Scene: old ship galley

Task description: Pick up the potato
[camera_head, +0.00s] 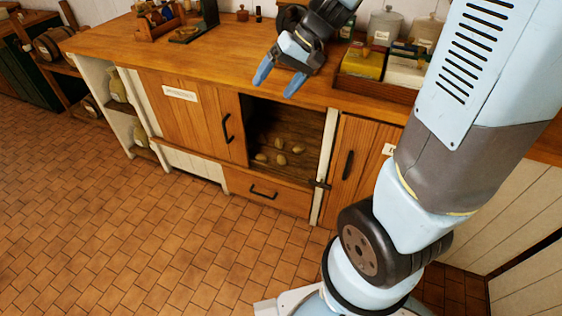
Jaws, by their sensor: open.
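Several potatoes (280,143) lie inside an open compartment (258,115) in the front of the wooden counter. They are small, pale yellow-brown and loosely spread on the compartment's floor. My gripper (278,80) is above and in front of the counter's front edge, higher than the compartment opening. Its two light blue fingers point down and are spread apart with nothing between them. The gripper is apart from the potatoes. The upper and back inside of the compartment is dark.
The wooden countertop (160,57) holds a crate of tins and packets (375,88) at the right and jars behind. A closed door (343,165) with a black handle is right of the opening, a wooden panel (195,115) left. A drawer (265,190) is below. The tiled floor (130,230) in front is clear.

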